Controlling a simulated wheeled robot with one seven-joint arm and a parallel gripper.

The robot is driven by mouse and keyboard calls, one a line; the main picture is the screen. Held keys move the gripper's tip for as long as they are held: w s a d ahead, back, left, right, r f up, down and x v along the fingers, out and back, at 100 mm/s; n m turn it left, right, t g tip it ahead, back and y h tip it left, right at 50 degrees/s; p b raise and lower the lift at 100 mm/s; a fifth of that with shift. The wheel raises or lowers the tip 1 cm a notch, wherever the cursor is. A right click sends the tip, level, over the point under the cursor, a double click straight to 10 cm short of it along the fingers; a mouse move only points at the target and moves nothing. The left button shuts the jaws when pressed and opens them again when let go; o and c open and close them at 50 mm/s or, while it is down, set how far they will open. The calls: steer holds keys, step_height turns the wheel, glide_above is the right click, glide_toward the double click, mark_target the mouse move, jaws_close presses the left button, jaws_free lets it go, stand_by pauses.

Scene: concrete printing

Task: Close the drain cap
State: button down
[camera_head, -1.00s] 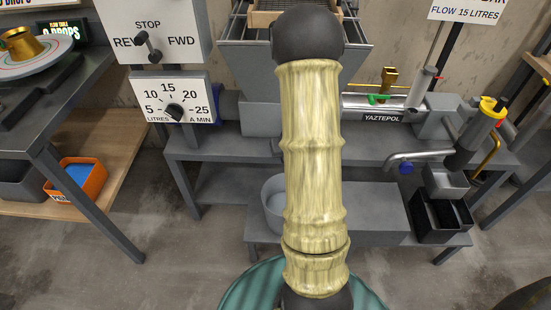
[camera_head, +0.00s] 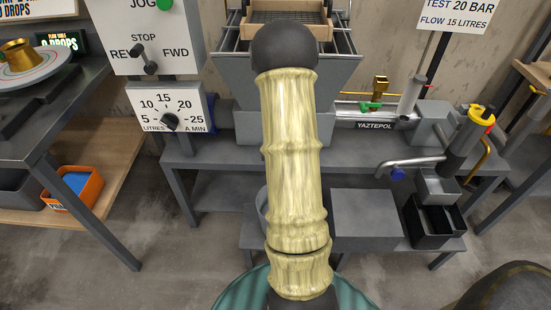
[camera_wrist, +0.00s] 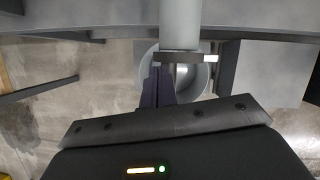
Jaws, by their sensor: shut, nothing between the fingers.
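In the wrist view a light grey vertical drain pipe (camera_wrist: 180,25) comes down from the top. A dark grey band (camera_wrist: 178,57) sits at its lower end, with a small pale tab on its right; this may be the drain cap, but I cannot tell whether it is open or closed. My gripper (camera_wrist: 160,80) is shut and empty, its dark fingers just below and left of the band. I cannot tell if they touch it. In the head view my arm hides the gripper and the drain.
A round grey bucket (camera_wrist: 190,80) stands below the pipe; its edge shows in the head view (camera_head: 262,205). A grey block (camera_head: 365,220) and black bins (camera_head: 432,222) stand on the low shelf. The pump bench (camera_head: 350,158) and hopper (camera_head: 335,75) are above. A table (camera_head: 50,120) stands left.

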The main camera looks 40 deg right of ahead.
steer(key=shift+a, duration=0.1)
steer(key=s+a+r+p, duration=0.3)
steer(key=s+a+r, duration=0.2)
steer(key=r, duration=0.4)
steer(key=shift+s+r+p, duration=0.15)
steer(key=shift+s+p, duration=0.2)
stand_by(0.4)
steer(key=shift+w, duration=0.15)
steer(key=shift+a, duration=0.1)
